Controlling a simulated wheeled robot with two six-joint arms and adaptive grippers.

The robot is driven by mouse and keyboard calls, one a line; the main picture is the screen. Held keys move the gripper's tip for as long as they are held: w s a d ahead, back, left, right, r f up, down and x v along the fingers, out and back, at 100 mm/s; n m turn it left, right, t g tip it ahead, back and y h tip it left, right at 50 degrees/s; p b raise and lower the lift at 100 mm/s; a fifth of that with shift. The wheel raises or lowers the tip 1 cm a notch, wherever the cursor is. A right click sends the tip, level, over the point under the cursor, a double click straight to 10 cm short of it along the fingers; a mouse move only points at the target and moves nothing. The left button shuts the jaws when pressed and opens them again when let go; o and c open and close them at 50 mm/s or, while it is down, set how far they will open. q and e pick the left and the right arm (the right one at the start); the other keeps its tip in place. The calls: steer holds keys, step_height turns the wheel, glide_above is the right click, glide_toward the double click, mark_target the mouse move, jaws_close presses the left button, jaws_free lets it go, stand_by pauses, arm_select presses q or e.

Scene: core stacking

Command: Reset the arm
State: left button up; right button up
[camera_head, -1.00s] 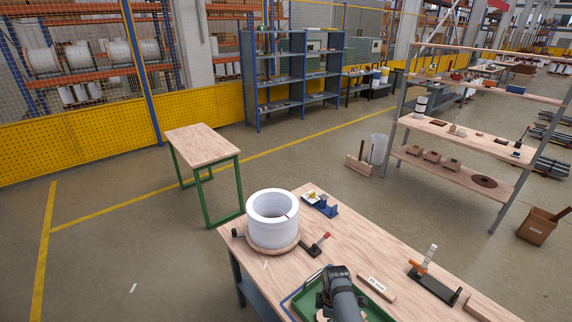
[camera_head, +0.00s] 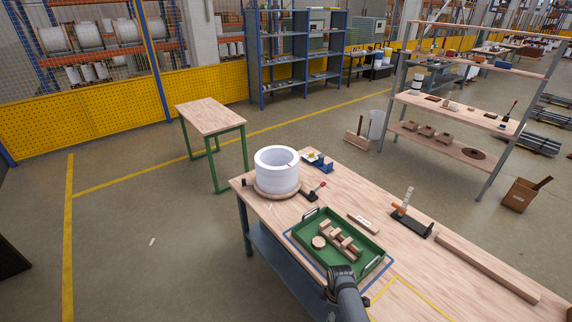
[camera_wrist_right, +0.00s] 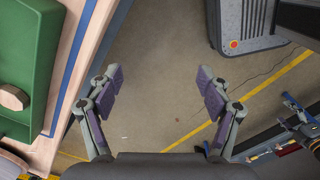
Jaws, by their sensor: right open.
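My right gripper (camera_wrist_right: 160,85) is open in the right wrist view, with nothing between its fingers and bare floor below. It hangs beside the table's edge. In the head view only a dark link of my arm shows at the bottom, over the table's near side, and its fingers are hidden. The green tray (camera_head: 372,262) lies on the wooden table (camera_head: 480,292) and holds a wooden stacked piece (camera_head: 338,237) and a round wooden disc (camera_head: 318,242). The tray also shows at the left of the wrist view (camera_wrist_right: 28,50). My left gripper is not in view.
A white ring (camera_head: 277,172) sits on a round wooden base at the table's far left corner. A small lever clamp (camera_head: 312,192), a blue fixture (camera_head: 320,163) and an upright tool (camera_head: 410,218) stand nearby. A green-legged table (camera_head: 205,116) stands beyond. Floor left is clear.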

steer(key=s+d+f+m+b, duration=0.4)
steer(key=s+f+m, duration=0.1)
steer(key=s+f, duration=0.8)
steer(key=s+d+f+m+b, duration=0.45)
steer(key=s+f, duration=0.65)
steer(key=f, duration=0.4)
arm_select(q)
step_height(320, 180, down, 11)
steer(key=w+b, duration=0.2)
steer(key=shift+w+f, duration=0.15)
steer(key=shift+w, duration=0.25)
arm_select(e)
steer(key=s+d+f+m, duration=0.2)
steer(key=s, duration=0.4)
steer(key=s+d+f+m+t, duration=0.1)
steer(key=s+d+f+m, duration=0.1)
steer(key=s, duration=0.5)
steer(key=shift+s+d+f+m+h, duration=0.2)
steer(key=shift+f+m+h, duration=0.25)
steer(key=shift+f, duration=0.35)
